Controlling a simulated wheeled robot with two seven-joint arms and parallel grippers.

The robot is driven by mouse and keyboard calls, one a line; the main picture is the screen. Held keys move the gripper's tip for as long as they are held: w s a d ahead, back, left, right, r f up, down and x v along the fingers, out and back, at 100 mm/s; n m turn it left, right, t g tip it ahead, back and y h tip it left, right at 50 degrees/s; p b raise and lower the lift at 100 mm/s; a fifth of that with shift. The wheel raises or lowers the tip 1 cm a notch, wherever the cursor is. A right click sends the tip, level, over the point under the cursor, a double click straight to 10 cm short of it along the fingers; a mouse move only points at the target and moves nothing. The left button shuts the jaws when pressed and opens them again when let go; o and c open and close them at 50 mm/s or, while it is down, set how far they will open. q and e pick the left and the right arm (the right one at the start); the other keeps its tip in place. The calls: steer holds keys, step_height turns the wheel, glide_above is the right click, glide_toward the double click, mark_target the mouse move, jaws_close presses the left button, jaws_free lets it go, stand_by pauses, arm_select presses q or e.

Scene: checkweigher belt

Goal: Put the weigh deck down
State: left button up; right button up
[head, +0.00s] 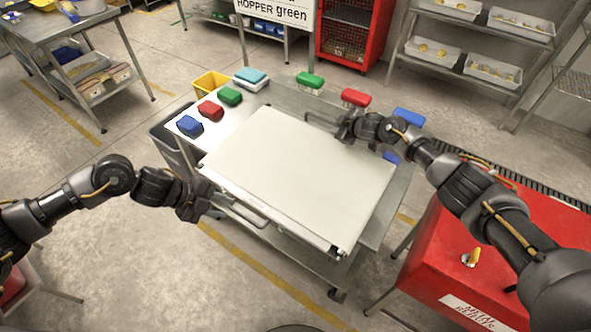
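The weigh deck (300,175) is a large, flat, cream-white plate. It lies over the grey steel trolley (382,215) in the middle of the head view and looks close to level. I cannot tell whether it rests on the trolley or is a little above it. My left gripper (198,200) is at the deck's left corner. My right gripper (347,132) is at the far edge, right of its middle. Both are at or touching the deck's rim. Their fingertips are too small and dark to show whether they are closed on it.
Blue (189,125), red (210,110) and green (230,96) blocks sit on a white surface behind the deck. A yellow bin (211,83) is beyond. Green (310,80), red (356,97) and blue (409,116) brushes are along the far side. A red cabinet (450,260) stands close at right.

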arm_select(q)
steer(key=v, duration=0.7)
steer(key=shift+a+r, duration=0.2)
steer(key=shift+r, duration=0.05)
steer(key=shift+s, duration=0.1)
arm_select(e)
steer(key=shift+s+d, duration=0.1)
steer(key=v, duration=1.2)
steer(key=shift+r, duration=0.1)
